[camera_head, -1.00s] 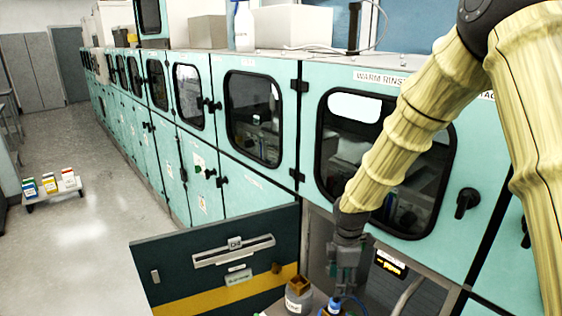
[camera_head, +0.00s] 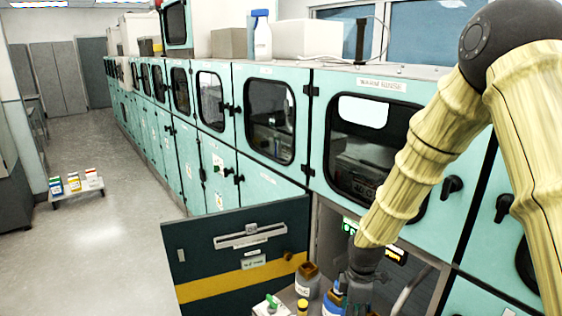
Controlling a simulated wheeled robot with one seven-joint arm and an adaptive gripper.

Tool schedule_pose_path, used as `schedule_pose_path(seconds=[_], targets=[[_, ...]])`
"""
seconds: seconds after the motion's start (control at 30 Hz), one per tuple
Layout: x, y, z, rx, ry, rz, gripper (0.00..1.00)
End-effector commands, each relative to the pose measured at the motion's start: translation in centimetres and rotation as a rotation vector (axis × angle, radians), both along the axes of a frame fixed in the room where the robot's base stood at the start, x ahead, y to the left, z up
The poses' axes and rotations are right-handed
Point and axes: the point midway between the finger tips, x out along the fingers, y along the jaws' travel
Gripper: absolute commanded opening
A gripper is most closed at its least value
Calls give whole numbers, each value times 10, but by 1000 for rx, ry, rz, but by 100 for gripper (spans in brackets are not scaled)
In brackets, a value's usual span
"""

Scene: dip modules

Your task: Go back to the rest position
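My arm, in a ribbed yellow sleeve, reaches down from the upper right of the head view. My gripper (camera_head: 358,290) is at the bottom edge of the picture, low in front of the open lower compartment. Its fingertips are cut off or too dark to make out, so I cannot tell whether it is open or holds anything. A bottle with blue on it (camera_head: 333,304) is right beside the gripper on its left; I cannot tell whether they touch.
A brown-topped bottle (camera_head: 308,281) and small bottles stand left of the gripper. A dark open door (camera_head: 225,268) with a yellow stripe stands to the left. Teal cabinets (camera_head: 310,100) line the wall. A low cart (camera_head: 77,194) stands on the otherwise clear floor.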

Motion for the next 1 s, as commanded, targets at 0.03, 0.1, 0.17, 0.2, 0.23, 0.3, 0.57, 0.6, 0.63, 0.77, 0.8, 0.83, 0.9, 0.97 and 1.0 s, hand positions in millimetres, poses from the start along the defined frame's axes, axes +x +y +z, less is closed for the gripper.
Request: schedule_pose_path(seconds=[0.03,0.1,0.17,0.2,0.23,0.3,0.57,0.6,0.63,0.77,0.8,0.83,0.9,0.97,1.0], targets=[[-6,0,-9,4,5,-25,51],[-15,1,-21,12,8,-66,51],[-22,2,-34,18,12,-105,51],[-28,3,-43,23,15,-136,51],[-32,4,-50,26,18,-160,51],[-46,5,-69,34,25,-224,51],[-120,4,-147,53,54,-561,51],[-131,3,-157,53,58,-613,51],[-141,3,-164,53,60,-652,51],[-182,-2,-193,45,68,-823,51],[-196,-4,-201,40,70,-878,51],[-207,-6,-207,36,71,-921,51],[-232,-10,-219,26,69,-1018,51],[-253,-14,-227,15,68,-1102,51],[-267,-17,-232,7,65,-1156,51]])
